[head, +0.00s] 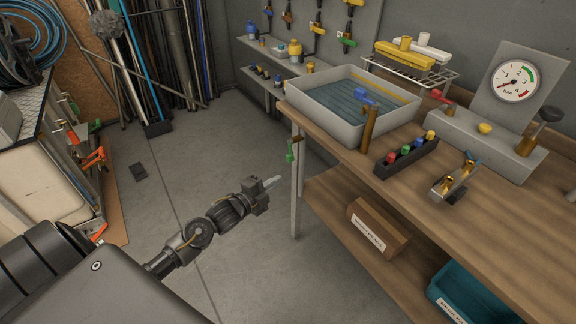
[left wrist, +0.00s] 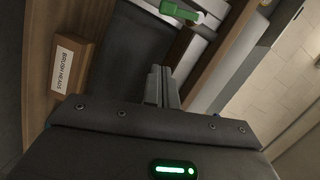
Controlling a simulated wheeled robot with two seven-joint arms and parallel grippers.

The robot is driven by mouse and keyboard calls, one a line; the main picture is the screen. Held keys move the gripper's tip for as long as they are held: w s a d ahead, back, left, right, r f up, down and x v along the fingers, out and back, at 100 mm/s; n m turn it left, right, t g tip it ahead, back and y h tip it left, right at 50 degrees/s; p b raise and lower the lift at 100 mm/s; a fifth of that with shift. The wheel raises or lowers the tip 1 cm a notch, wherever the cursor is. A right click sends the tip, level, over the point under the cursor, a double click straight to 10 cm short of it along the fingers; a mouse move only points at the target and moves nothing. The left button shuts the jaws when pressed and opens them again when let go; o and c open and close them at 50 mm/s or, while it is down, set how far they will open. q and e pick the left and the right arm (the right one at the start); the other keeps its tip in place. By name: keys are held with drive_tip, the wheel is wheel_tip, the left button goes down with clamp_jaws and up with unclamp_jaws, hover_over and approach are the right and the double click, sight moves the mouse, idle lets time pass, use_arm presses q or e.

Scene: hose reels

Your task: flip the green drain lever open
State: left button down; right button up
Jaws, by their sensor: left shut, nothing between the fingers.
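The green drain lever (head: 290,151) hangs by a small brass-brown fitting (head: 297,139) at the left edge of the workbench, just below the grey water basin (head: 371,131). Its handle points down in the head view. In the left wrist view the green lever (left wrist: 180,13) shows at the top, ahead of the fingers. My left gripper (head: 273,181) is below and a little left of the lever, apart from it. Its fingers (left wrist: 165,88) are together with nothing between them. My right gripper is not in view.
The bench leg (head: 297,190) stands just right of my left gripper. A lower shelf (head: 340,190) holds a cardboard box labelled brush heads (head: 378,228) and a teal bin (head: 470,293). Open grey floor (head: 210,150) lies left of the gripper.

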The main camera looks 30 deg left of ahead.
use_arm(q)
drive_tip(key=w+a+f, duration=0.1)
drive_tip(key=w, duration=1)
drive_tip(key=shift+a+f, duration=0.15)
drive_tip(key=shift+f, duration=0.2)
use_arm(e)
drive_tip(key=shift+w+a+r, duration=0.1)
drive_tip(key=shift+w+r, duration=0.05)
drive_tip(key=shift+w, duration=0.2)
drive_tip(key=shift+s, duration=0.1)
